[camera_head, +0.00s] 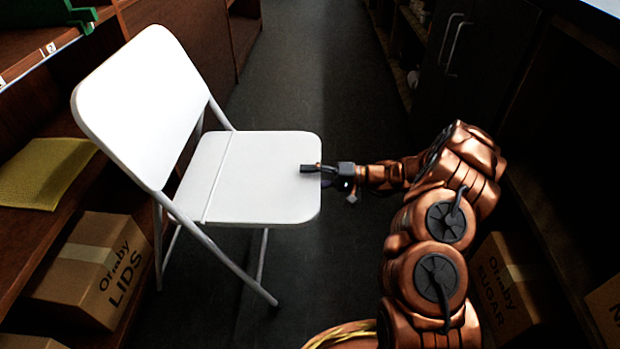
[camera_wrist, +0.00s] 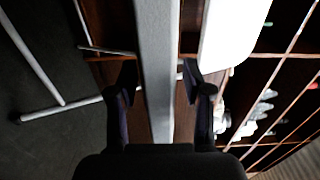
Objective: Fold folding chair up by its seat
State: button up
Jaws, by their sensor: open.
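The white folding chair stands unfolded on the floor, its backrest (camera_head: 146,98) at the left and its flat seat (camera_head: 262,175) pointing right. Its pale legs (camera_head: 228,262) are spread below. My gripper (camera_head: 312,170) is at the seat's right edge, one dark finger showing over the top of the seat. In the wrist view the seat's edge (camera_wrist: 158,70) runs between the two fingers of my gripper (camera_wrist: 159,82), with a gap visible on each side. The gripper is open around the edge. The other finger is hidden under the seat in the head view.
Wooden shelves with a LIDS box (camera_head: 92,270) and a yellow mat (camera_head: 45,172) stand close behind the chair at left. A SUGAR box (camera_head: 506,285) and dark cabinets (camera_head: 478,60) line the right. The aisle floor (camera_head: 312,75) beyond the chair is clear.

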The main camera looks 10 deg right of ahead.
jog(key=shift+c, duration=0.4)
grip_shut()
